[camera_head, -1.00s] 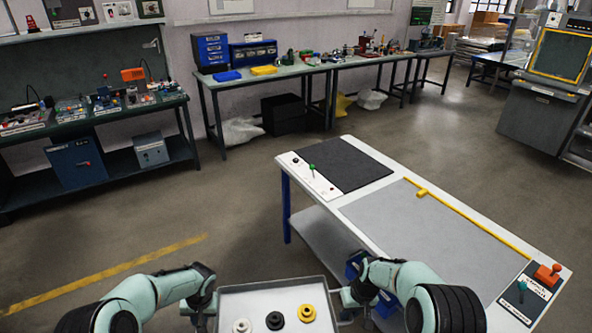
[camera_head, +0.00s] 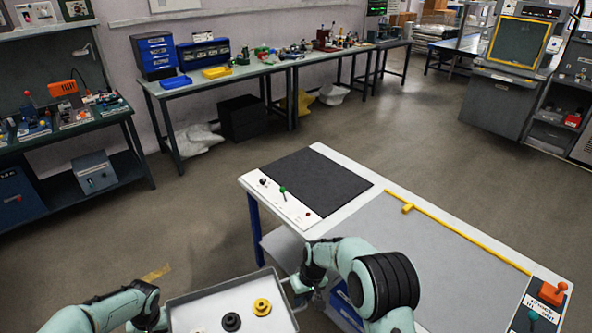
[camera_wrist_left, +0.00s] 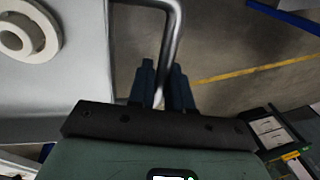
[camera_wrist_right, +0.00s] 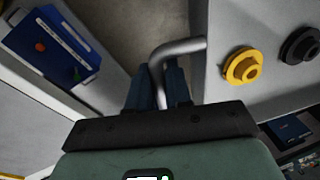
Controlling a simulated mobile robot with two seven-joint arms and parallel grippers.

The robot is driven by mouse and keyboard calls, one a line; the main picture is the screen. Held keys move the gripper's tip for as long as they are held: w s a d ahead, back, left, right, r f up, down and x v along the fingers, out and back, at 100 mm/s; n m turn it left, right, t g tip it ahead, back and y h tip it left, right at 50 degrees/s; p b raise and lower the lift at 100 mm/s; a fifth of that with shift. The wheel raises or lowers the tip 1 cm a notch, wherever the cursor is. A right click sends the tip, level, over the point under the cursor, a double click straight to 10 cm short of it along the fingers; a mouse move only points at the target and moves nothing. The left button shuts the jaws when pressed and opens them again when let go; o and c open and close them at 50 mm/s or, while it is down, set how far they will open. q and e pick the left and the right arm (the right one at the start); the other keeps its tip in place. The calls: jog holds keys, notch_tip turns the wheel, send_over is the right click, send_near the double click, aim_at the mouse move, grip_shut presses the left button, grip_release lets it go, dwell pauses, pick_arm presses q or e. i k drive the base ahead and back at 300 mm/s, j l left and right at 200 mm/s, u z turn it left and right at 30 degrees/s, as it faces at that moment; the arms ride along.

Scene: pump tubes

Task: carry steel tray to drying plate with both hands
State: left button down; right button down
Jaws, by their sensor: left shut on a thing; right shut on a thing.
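The steel tray (camera_head: 222,298) is at the bottom of the head view, angled in the picture, held in the air left of the white table. A black flanged part (camera_head: 231,321) and a yellow one (camera_head: 261,307) stand in it. A white ring part (camera_wrist_left: 25,36) shows in the tray in the left wrist view. My left gripper (camera_wrist_left: 160,88) is shut on one bar handle, and my right gripper (camera_wrist_right: 160,88) is shut on the other. A dark square plate (camera_head: 318,182), likely the drying plate, lies bare at the table's far left end.
The white table (camera_head: 365,205) has a panel with a green lever (camera_head: 283,192) beside the dark plate, a yellow rail (camera_head: 450,226) and an orange control (camera_head: 552,292). A blue box (camera_wrist_right: 55,45) is below its top. Benches line the wall; open floor lies left of the table.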

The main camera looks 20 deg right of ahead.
aim_at(312, 186)
jog(key=i+l+u, duration=0.1)
jog(key=i+u, duration=0.15)
jog(key=i, duration=0.55)
jog(key=i+j, duration=0.1)
jog(key=i, duration=0.75)
jog(key=i+j+z, duration=0.1)
jog(key=i+z, duration=0.15)
jog(key=i+j+z, duration=0.25)
jog(key=i+l+z, duration=0.1)
jog(key=i+z, duration=0.5)
jog(key=z, duration=0.15)
jog(key=i+l+z, duration=0.1)
jog(key=i+z, duration=0.35)
jog(key=z, duration=0.95)
